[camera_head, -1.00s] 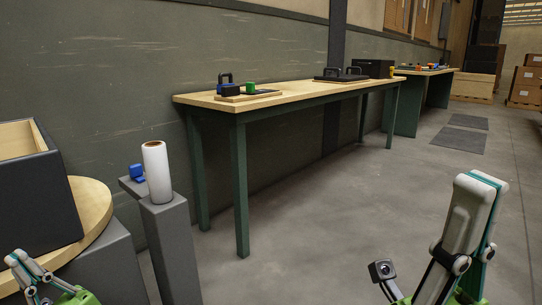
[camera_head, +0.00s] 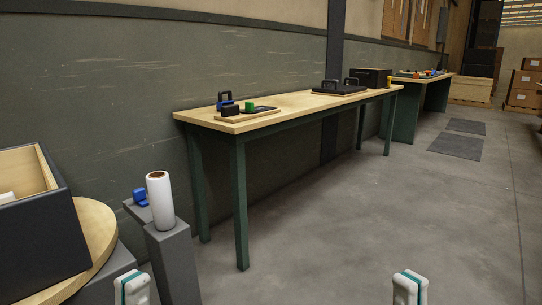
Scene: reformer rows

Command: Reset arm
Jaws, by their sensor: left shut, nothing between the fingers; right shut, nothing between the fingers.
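My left gripper (camera_head: 133,288) shows at the bottom edge, left of centre, as a white tip with a teal strip. It is shut and empty, in front of the grey post. My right gripper (camera_head: 410,288) shows at the bottom edge, right of centre, with the same white and teal tip. It is shut and empty over the bare floor. The rest of both grippers and arms is below the picture.
A dark open box (camera_head: 45,245) stands on a round wooden top (camera_head: 100,235) at left. A long table (camera_head: 300,104) runs along the wall.

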